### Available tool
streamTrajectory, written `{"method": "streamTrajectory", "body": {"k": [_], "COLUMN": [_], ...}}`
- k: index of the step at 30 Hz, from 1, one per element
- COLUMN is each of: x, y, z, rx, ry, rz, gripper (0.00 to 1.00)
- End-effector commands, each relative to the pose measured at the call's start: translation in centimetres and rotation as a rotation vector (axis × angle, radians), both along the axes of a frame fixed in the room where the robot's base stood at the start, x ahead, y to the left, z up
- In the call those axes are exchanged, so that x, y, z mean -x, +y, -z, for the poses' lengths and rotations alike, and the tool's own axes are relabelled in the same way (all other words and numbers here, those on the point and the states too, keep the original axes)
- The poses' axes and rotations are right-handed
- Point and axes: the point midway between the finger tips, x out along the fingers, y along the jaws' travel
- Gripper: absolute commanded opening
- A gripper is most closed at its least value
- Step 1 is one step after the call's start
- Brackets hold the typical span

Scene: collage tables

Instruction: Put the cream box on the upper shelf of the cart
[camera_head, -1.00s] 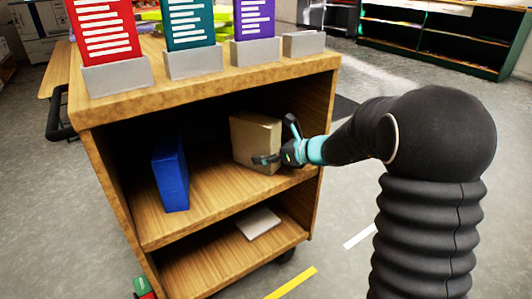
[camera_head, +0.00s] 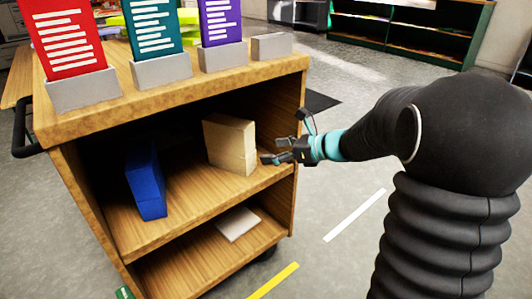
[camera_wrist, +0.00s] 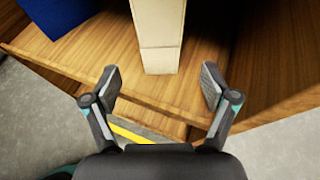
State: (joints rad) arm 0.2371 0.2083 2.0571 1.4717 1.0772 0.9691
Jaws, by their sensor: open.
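The cream box (camera_head: 230,143) stands upright on the upper shelf (camera_head: 188,200) of the wooden cart (camera_head: 180,95), toward the right side. In the wrist view the cream box (camera_wrist: 158,40) stands just beyond my gripper, between the lines of its two fingers. My gripper (camera_head: 283,148) is open and empty, to the right of the box at the shelf's front edge. In the wrist view my gripper's fingers (camera_wrist: 160,82) are spread apart, and the box looks clear of both.
A blue box (camera_head: 146,182) stands left on the same shelf. A white flat item (camera_head: 238,224) lies on the lower shelf. Red (camera_head: 66,38), teal (camera_head: 152,26) and purple (camera_head: 220,20) cards stand in grey holders on the cart top. Open floor lies right of the cart.

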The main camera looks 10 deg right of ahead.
Motion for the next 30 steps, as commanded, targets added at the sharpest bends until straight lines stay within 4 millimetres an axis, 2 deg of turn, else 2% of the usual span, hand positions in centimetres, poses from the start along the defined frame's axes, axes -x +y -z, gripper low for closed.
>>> {"method": "streamTrajectory", "body": {"k": [5,8,11,14,19,24,30], "x": [0.5,1.9,4.9,9.0,15.9,21.8,27.2], "y": [-0.2,0.4,1.4,2.3,2.2,0.5,-2.8], "z": [-0.2,-0.6,-1.1,-1.5,-1.3,-0.9,-0.5], "rx": [0.01,0.072,0.205,0.388,0.711,1.025,1.382], "ry": [-0.006,-0.041,-0.118,-0.227,-0.421,-0.61,-0.803], "rz": [-0.008,-0.056,-0.158,-0.308,-0.58,-0.858,-1.191], "gripper": [0.85,0.85,0.85,0.85,0.85,0.85,0.85]}}
